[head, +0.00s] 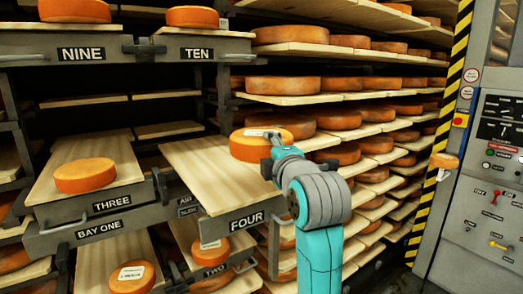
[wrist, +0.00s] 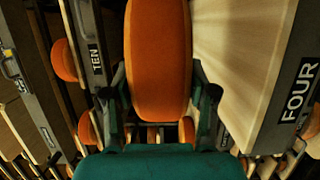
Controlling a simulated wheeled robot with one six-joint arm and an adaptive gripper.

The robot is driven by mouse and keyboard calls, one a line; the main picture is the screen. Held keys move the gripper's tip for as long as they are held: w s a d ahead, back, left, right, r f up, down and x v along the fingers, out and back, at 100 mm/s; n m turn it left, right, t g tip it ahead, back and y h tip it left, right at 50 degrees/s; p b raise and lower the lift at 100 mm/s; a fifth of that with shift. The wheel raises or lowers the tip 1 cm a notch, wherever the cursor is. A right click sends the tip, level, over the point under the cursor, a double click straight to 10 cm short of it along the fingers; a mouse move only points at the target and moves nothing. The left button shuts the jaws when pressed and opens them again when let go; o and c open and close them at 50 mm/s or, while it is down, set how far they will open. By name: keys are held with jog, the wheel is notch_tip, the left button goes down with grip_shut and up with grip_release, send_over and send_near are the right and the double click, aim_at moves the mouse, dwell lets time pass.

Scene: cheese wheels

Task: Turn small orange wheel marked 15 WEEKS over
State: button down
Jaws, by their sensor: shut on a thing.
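My gripper (head: 274,140) is shut on an orange cheese wheel (head: 250,152) at the right edge of the FOUR board (head: 205,170). In the wrist view the held wheel (wrist: 158,50) is seen edge-on between the two fingers (wrist: 158,95), one on each flat face. The wheel lies roughly level, its upper face showing in the head view. A pale label (head: 262,133) shows on that face beside the upper finger; its writing is too small to read. I cannot tell whether the wheel touches the board. Its underside is hidden.
The FOUR board is otherwise bare. An orange wheel (head: 85,175) lies on the THREE board (head: 110,150) to the left. Labelled wheels (head: 132,278) (head: 212,250) sit on lower boards. Racks of cheese stand behind, and a grey control cabinet (head: 490,180) stands at the right.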

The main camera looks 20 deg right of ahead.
jog(key=shift+r, duration=0.4)
jog(key=shift+r, duration=1.2)
jog(key=shift+r, duration=0.1)
